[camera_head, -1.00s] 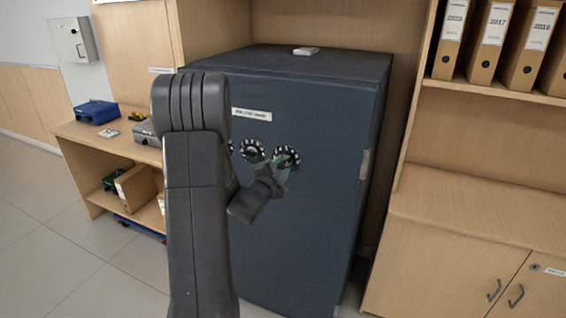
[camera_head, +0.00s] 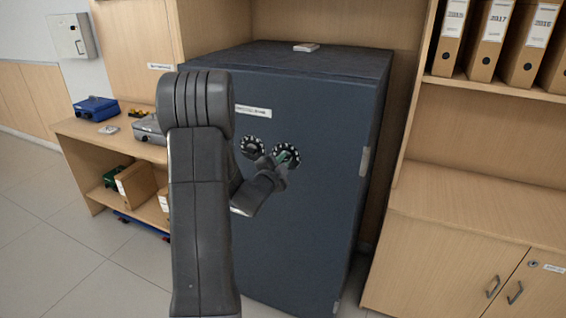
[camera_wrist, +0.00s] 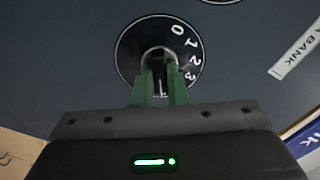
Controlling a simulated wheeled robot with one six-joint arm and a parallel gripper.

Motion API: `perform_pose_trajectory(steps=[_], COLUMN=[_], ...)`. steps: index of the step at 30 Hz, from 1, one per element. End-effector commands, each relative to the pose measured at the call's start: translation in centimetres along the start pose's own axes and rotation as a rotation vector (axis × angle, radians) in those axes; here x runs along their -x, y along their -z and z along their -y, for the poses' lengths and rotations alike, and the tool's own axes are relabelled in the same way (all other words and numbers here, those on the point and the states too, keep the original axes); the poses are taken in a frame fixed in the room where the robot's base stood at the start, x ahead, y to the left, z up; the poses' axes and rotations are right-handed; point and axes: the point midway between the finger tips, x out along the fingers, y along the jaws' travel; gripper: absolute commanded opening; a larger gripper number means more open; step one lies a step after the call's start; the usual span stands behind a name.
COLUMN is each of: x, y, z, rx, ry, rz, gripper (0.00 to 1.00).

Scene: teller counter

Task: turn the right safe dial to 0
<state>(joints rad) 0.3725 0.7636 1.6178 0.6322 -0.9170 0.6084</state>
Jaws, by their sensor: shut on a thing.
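The right safe dial (camera_head: 286,152), black with white marks, is on the dark blue safe's front, right of the left dial (camera_head: 253,147). In the wrist view the right dial (camera_wrist: 128,47) shows 0, 1, 2 and 3 running down its right side, with 0 at the upper right. My gripper (camera_wrist: 160,84) has green fingers closed on the dial's central knob (camera_wrist: 158,53). In the head view my gripper (camera_head: 284,161) is at the dial and covers its lower part. The fingers hide the dial's lower part in the wrist view. I cannot make out a fixed index mark.
The safe (camera_head: 310,220) stands between a low wooden shelf (camera_head: 82,135) at left and a wooden cabinet (camera_head: 440,240) at right. A white label (camera_head: 253,111) is above the dials. Open floor is at lower left.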

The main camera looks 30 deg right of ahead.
Motion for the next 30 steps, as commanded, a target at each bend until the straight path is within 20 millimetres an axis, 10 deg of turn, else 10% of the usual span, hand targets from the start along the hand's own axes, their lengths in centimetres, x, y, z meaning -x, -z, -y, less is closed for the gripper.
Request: perform_pose_trajectory(steps=[30], x=[-0.01], y=[-0.17], z=[0.32], rx=[0.827], ry=[-0.002], rz=[0.001], gripper=[0.0])
